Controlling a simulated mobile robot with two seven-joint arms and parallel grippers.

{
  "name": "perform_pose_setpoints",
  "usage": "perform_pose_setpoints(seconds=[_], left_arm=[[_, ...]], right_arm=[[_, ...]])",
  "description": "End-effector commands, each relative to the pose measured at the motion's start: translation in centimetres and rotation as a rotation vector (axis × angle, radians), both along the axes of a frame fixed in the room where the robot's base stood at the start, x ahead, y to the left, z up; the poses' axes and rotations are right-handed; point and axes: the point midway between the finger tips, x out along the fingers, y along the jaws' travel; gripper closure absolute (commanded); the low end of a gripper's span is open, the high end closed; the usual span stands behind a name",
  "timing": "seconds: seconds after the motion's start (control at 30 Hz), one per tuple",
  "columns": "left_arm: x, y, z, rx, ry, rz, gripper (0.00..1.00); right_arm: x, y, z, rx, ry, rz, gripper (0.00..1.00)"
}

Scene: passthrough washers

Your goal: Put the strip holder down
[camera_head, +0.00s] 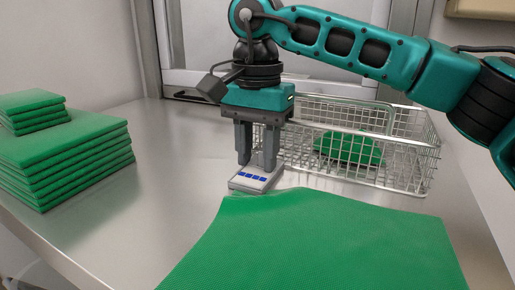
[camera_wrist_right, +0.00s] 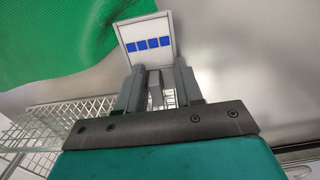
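The strip holder (camera_head: 256,178) is a small pale grey block with a row of blue squares on its face. It is at the tips of my right gripper (camera_head: 257,162), beside the far left corner of the green mat. In the right wrist view the strip holder (camera_wrist_right: 148,40) sits just beyond the fingertips of my right gripper (camera_wrist_right: 155,80), with a grey part of it between the fingers. The gripper looks shut on it. I cannot tell whether its underside touches the metal table. My left gripper is not in view.
A green mat (camera_head: 320,245) covers the front middle of the metal table (camera_head: 165,220). A wire basket (camera_head: 405,165) with a green cloth (camera_head: 348,148) stands behind right. Stacked green cloths (camera_head: 65,150) are at left. Bare table lies between stack and holder.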

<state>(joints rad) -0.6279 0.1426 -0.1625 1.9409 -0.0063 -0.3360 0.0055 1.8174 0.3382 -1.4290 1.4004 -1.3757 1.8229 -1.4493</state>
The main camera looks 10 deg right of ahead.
Motion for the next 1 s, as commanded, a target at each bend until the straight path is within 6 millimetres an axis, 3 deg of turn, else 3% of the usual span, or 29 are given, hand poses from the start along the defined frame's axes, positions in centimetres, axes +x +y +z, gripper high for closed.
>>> perform_pose_setpoints(seconds=[0.03, 0.53, 0.67, 1.0], left_arm=[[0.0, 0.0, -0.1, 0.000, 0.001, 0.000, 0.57], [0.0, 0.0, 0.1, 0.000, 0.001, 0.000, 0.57], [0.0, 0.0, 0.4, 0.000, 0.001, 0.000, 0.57], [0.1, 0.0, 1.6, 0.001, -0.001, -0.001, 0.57]], right_arm=[[-0.1, 0.0, -0.8, -0.009, 0.012, 0.001, 0.62], [-0.1, 0.0, -0.2, -0.008, 0.011, 0.001, 0.62], [0.0, 0.0, 1.6, -0.006, 0.007, 0.000, 0.62], [0.0, 0.1, 9.4, -0.004, 0.004, -0.001, 0.62]])
